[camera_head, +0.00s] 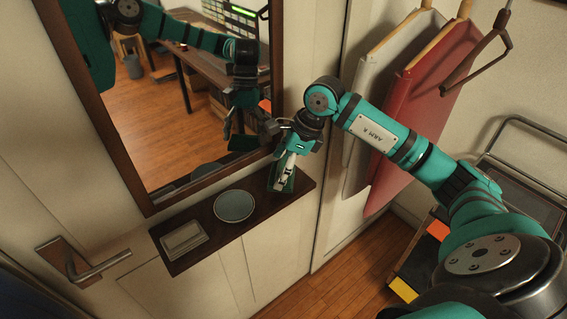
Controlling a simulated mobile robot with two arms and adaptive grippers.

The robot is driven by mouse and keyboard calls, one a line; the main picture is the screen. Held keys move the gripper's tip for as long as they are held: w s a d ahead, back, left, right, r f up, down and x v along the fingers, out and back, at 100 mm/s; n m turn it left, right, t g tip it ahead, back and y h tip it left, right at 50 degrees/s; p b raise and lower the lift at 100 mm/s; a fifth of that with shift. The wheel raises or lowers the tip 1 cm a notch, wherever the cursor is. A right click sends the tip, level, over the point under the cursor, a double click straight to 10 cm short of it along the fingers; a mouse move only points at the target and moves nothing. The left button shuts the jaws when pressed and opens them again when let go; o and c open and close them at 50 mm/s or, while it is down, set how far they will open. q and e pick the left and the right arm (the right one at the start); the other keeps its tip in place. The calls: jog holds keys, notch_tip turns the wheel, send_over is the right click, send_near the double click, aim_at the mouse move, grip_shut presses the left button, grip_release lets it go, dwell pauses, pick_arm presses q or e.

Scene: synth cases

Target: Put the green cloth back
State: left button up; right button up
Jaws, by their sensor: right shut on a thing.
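My right gripper (284,178) points down over the right end of a dark wooden shelf (195,249) below a mirror. It is shut on the green cloth (290,184), of which only a small dark green part shows around the pale fingers. I cannot tell whether the cloth touches the shelf. The mirror (150,130) shows a reflection of my arm, with the gripper and a piece of green below it. My left gripper is not directly in view.
A round grey-green dish (234,206) and a pale rectangular object (184,238) stand on the shelf. A door handle (85,259) juts out at the lower left. White and red garments (425,90) hang right of the mirror, behind my arm. A cart (525,165) stands at the right.

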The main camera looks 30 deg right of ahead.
jog(key=shift+w+d, duration=0.65)
jog(key=shift+w, duration=0.1)
notch_tip(320, 180, down, 3)
jog(key=p, duration=0.2)
jog(key=shift+r+p, duration=0.15)
jog(key=shift+p, duration=0.15)
jog(key=shift+f, duration=0.5)
jog(key=shift+f, duration=0.15)
jog(key=o, duration=0.9)
